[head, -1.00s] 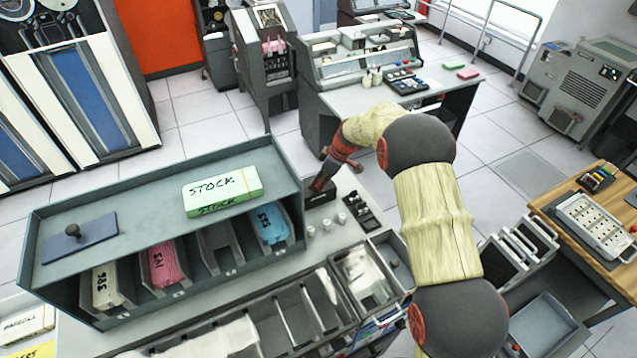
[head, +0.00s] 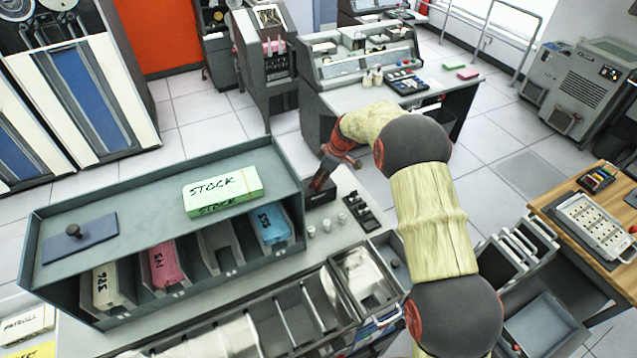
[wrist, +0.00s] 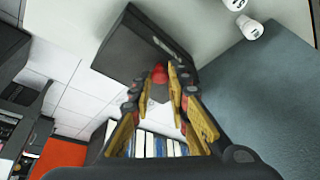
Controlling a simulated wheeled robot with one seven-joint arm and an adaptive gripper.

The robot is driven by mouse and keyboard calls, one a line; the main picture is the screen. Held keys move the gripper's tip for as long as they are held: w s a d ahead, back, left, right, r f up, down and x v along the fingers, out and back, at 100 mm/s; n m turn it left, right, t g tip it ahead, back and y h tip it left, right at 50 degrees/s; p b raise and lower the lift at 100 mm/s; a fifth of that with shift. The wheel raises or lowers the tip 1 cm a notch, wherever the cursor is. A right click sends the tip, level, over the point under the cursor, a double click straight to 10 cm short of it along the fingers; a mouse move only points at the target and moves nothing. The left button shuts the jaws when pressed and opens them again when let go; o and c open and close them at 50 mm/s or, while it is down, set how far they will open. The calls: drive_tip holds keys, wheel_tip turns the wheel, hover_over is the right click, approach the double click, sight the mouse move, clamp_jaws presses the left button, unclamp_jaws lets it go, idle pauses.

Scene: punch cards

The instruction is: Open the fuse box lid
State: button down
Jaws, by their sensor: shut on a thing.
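The fuse box is a small dark box (head: 318,192) at the back end of the grey counter, just right of the stock shelf. In the wrist view its dark grey body (wrist: 133,42) fills the upper middle. My gripper (wrist: 162,80) is shut at the near edge of the box, on what appears to be the fuse box lid. A small red piece shows between the fingertips. In the head view my gripper (head: 322,178) reaches down to the box from behind. The fingers hide the grip point, and I cannot tell how far the lid is raised.
White fuse-like cylinders (head: 326,224) stand on the counter beside the box, with a black strip of parts (head: 360,210) to their right. The stock shelf (head: 90,245) with several card trays stands close on the left. Open floor lies behind the counter.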

drive_tip(key=shift+w+a+r+g, duration=0.15)
drive_tip(key=shift+w+r+g, duration=0.2)
drive_tip(key=shift+w+g, duration=0.2)
drive_tip(key=shift+w+a+r, duration=0.2)
drive_tip(key=shift+w+r, duration=0.3)
drive_tip(key=shift+w+a+r+b, duration=0.2)
drive_tip(key=shift+w+a+b, duration=0.1)
drive_tip(key=shift+w+b, duration=0.2)
drive_tip(key=shift+w+a+r+b, duration=0.25)
drive_tip(key=shift+w+b, duration=0.1)
drive_tip(key=shift+w, duration=0.25)
drive_tip(key=w, duration=0.1)
drive_tip(key=w+a, duration=0.1)
drive_tip(key=w, duration=0.1)
drive_tip(key=shift+w+a+f+b, duration=0.35)
drive_tip(key=shift+w+b, duration=0.05)
drive_tip(key=c, duration=2.3)
unclamp_jaws()
drive_tip(key=shift+s+d, duration=0.1)
drive_tip(key=shift+s, duration=0.15)
drive_tip(key=shift+o, duration=1.3)
drive_tip(key=shift+w+f+h, duration=0.1)
drive_tip(key=shift+f+h, duration=0.1)
drive_tip(key=shift+h, duration=0.1)
drive_tip(key=o, duration=0.3)
drive_tip(key=shift+w+r, duration=0.25)
drive_tip(key=shift+r, duration=0.15)
